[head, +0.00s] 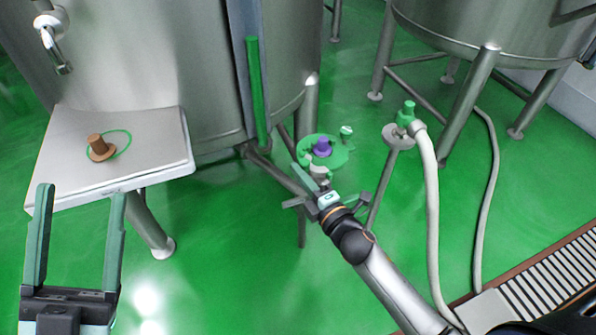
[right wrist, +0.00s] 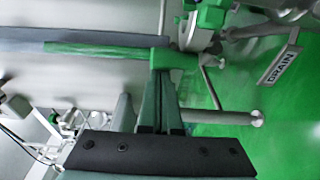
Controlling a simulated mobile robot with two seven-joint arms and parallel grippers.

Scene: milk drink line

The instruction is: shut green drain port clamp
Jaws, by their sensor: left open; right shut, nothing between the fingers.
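My right gripper (head: 304,177) is at the tank's lower edge in the head view, its fingers shut with nothing between them. In the right wrist view its fingers (right wrist: 158,92) point up at a green block at the end of a long green bar (right wrist: 105,52). A green part beside a metal ring (right wrist: 211,16), near a sign reading DRAIN (right wrist: 279,64), looks like the drain port clamp. I cannot tell whether it is shut or touches my fingers. My left gripper (head: 81,196) is open and empty at the lower left.
A pale platform (head: 60,165) holds a brown plug (head: 97,146) with a green ring. A green disc (head: 340,155) with a purple knob (head: 322,147) is just beyond my right gripper. A green fitting (head: 405,113) on a white hose (head: 431,200) stands to the right.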

